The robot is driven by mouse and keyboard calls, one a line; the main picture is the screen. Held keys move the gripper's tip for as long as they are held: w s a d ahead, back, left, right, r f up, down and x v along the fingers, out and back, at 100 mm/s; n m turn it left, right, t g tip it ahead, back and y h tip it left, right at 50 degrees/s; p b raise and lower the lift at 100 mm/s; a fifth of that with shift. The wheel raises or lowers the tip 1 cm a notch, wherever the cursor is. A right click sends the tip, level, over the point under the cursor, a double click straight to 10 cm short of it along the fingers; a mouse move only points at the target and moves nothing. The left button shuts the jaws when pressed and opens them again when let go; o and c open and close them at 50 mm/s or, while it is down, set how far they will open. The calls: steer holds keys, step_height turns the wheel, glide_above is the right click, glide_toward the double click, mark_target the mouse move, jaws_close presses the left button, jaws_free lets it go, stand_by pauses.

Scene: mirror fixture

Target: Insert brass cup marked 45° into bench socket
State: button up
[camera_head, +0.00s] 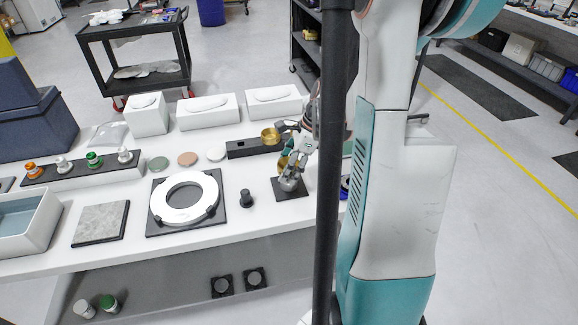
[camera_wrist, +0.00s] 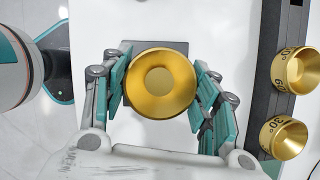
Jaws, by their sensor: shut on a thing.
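My gripper (camera_wrist: 160,95) is shut on a brass cup (camera_wrist: 163,84), with a finger pair on each side. The wrist view looks down on its round, dished top; no mark on it is readable. The cup also shows as a gold patch in the head view (camera_head: 283,160), partly covered by my gripper (camera_head: 290,173). A dark square bench plate (camera_head: 292,193) lies below them, and its edge shows behind the cup in the wrist view (camera_wrist: 127,48). The socket opening is hidden, so I cannot tell whether the cup is above it or in it.
A dark rack (camera_head: 240,149) stands behind the plate. In the wrist view it holds a cup marked 60° (camera_wrist: 297,70) and one marked 30° (camera_wrist: 284,138). A black knob (camera_head: 246,198) and a white ring on a dark plate (camera_head: 185,198) are to the left.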

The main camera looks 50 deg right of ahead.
steer(key=shift+f+b, duration=1.2)
steer(key=shift+f, duration=0.3)
stand_by(0.4)
steer(key=o, duration=1.2)
steer(key=shift+c, duration=0.2)
steer(key=v, duration=1.2)
steer(key=shift+w, duration=0.1)
